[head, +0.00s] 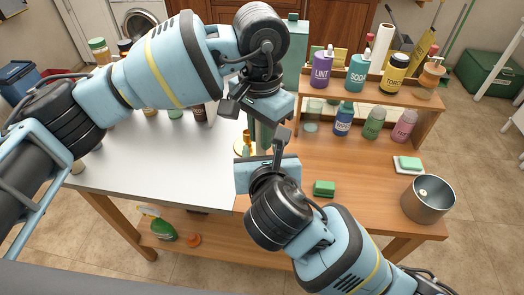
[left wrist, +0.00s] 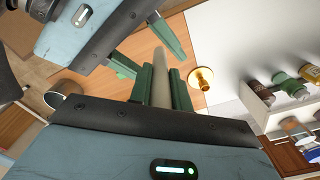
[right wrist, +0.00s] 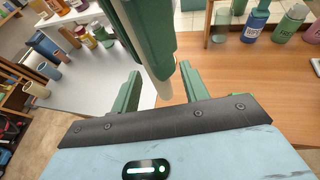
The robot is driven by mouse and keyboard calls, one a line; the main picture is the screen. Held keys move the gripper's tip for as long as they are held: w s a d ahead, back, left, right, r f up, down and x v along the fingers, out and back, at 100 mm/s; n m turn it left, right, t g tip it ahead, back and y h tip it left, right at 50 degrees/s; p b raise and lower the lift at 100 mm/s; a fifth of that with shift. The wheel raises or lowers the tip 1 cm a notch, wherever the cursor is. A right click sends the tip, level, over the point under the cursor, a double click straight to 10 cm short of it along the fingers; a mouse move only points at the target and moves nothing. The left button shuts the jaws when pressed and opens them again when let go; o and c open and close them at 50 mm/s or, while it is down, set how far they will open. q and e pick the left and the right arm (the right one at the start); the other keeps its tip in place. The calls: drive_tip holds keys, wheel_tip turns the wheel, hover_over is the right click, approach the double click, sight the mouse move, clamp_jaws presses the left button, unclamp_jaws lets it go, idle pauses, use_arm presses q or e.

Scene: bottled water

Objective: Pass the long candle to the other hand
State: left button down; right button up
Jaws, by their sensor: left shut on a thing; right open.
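A long pale candle (left wrist: 161,78) is held between the green fingers of my left gripper (left wrist: 158,92). Its lower end (right wrist: 167,88) shows in the right wrist view, below the left fingers. My right gripper (right wrist: 160,92) is open, with its two green fingers on either side of that end; I cannot tell whether either finger touches it. In the head view the left gripper (head: 262,128) is just above the right gripper (head: 266,146), and the candle is largely hidden there. A brass candle holder (left wrist: 203,79) stands on the table near both grippers.
A wooden shelf (head: 408,91) with several bottles stands at the back right. A green block (head: 324,188), a soap dish (head: 409,164) and a metal pot (head: 428,200) are on the wooden tabletop. The white tabletop (head: 140,165) at front left is mostly clear.

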clamp_jaws()
use_arm(q)
drive_tip(key=c, duration=1.2)
unclamp_jaws()
use_arm(e)
drive_tip(key=shift+r, duration=0.1)
use_arm(q)
drive_tip(key=shift+d, duration=0.1)
wheel_tip(320, 180, up, 12)
drive_tip(key=shift+r, duration=0.1)
